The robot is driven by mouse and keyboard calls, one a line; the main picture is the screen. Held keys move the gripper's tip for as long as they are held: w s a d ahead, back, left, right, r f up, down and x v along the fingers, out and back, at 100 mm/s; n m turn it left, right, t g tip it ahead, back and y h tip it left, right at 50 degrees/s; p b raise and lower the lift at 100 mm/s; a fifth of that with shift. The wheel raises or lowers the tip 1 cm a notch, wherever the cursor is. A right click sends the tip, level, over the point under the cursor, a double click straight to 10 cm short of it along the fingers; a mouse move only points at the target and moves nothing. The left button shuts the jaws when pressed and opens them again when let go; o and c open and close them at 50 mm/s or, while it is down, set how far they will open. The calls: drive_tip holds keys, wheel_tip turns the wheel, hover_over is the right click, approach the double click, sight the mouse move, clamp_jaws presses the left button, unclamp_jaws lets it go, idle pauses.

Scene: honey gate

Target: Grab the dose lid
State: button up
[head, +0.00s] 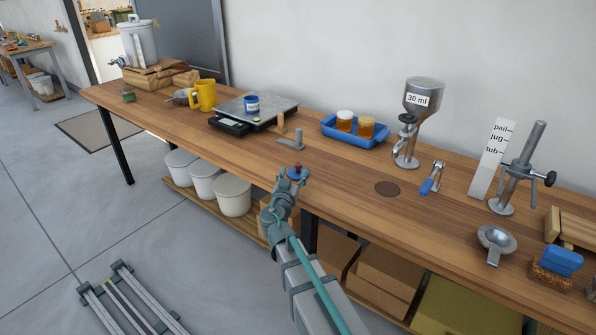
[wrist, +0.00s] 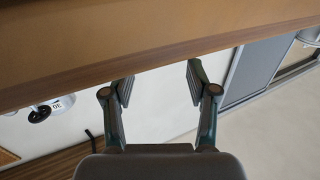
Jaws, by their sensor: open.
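A grey lever piece (head: 292,141) lies just behind my gripper. A blue tray (head: 356,141) with two jars, a 30 ml funnel (head: 423,97) and a flat brown disc (head: 387,188) are to the right. A scale (head: 257,109) is at the left.

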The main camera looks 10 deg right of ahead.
sight(297, 166)
drive_tip(key=p+x, duration=0.1)
drive_tip(key=x, duration=0.4)
drive_tip(key=shift+d+r+p, duration=0.1)
drive_tip(key=shift+d+p, duration=0.05)
drive_tip(key=shift+p, duration=0.15)
drive_tip(key=c, duration=1)
drive_tip(key=shift+c, duration=0.2)
